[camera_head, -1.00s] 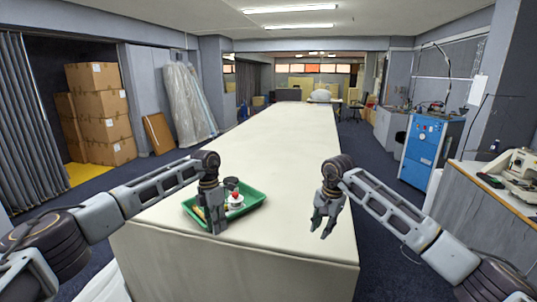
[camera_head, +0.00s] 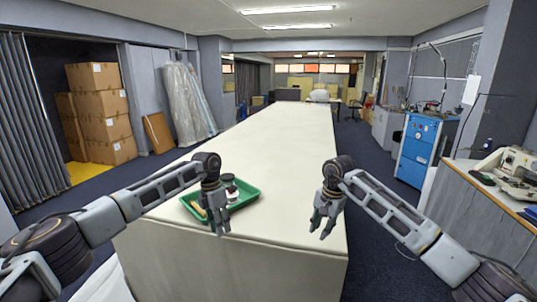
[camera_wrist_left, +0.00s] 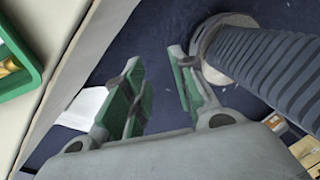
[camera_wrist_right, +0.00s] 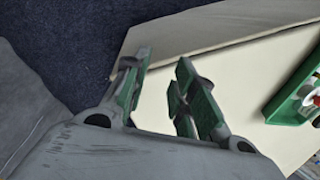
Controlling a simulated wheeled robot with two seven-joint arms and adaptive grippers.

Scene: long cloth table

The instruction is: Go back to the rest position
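My left gripper (camera_head: 218,228) is open and empty. In the head view it overlaps the front of the green tray (camera_head: 250,199) and the table's near edge; its wrist view shows floor between the spread fingers (camera_wrist_left: 160,95). My right gripper (camera_head: 323,228) is also open and empty, at the right side of the table's near end. Its wrist view shows the pale table behind its parted fingers (camera_wrist_right: 158,100). Both grippers point downward, side by side and apart.
The tray holds a dark-lidded jar (camera_head: 230,185) and yellowish items, partly hidden by my left gripper. The long cloth table (camera_head: 285,150) is otherwise mostly bare. A blue cabinet (camera_head: 420,140) and a workbench (camera_head: 487,210) stand to the right. Stacked cardboard boxes (camera_head: 103,115) stand at left.

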